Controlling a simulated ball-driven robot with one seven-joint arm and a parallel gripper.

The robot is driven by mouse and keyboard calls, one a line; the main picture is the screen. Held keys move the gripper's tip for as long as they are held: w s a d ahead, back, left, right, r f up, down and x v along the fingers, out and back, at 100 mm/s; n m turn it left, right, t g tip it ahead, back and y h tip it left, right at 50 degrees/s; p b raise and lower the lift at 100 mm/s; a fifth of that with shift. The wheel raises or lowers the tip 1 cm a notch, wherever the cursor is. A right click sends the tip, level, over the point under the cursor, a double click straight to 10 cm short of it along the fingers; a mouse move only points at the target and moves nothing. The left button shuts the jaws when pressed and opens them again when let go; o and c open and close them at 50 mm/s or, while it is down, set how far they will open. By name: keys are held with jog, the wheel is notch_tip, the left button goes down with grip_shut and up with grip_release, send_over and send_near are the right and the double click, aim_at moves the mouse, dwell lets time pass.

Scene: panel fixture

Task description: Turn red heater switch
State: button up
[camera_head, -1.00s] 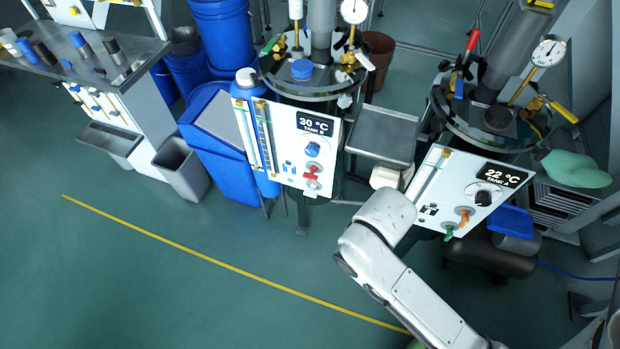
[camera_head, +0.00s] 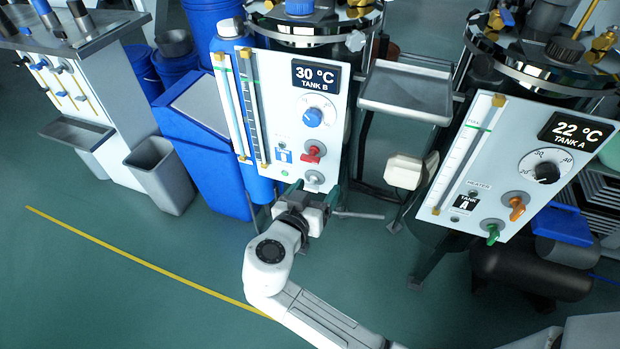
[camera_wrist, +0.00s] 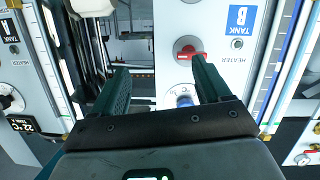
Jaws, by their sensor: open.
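The red heater switch (camera_head: 313,153) is on the white Tank B panel (camera_head: 272,120), below a blue dial (camera_head: 313,117) and above a grey knob (camera_head: 314,178). My gripper (camera_head: 313,190) is low in front of this panel, open and empty, with its dark green fingers just below the switch in the head view. In the wrist view the panel appears upside down. There the red switch (camera_wrist: 188,48) lies beyond the fingertips, close to the right finger and apart from it. The blue dial (camera_wrist: 183,97) shows between the fingers (camera_wrist: 160,66). The gap to the panel is hard to judge.
The Tank A panel (camera_head: 478,180) stands to the right, with orange (camera_head: 516,207) and green (camera_head: 493,234) switches. A grey tray (camera_head: 407,88) sits between the panels. A blue bin (camera_head: 205,150) and grey bin (camera_head: 160,174) stand left. The floor in front is clear.

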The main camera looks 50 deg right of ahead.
aim_at(309, 160)
jog(key=w+a+m+t+h+b, duration=0.1)
jog(key=w+a+t+h+b, duration=0.1)
jog(key=w+a+b, duration=0.15)
jog(key=b+x, duration=0.1)
jog(key=x, duration=1)
jog(key=shift+d+f, duration=0.15)
jog(key=shift+d, duration=0.25)
jog(key=shift+c, duration=0.2)
jog(key=c, duration=0.9)
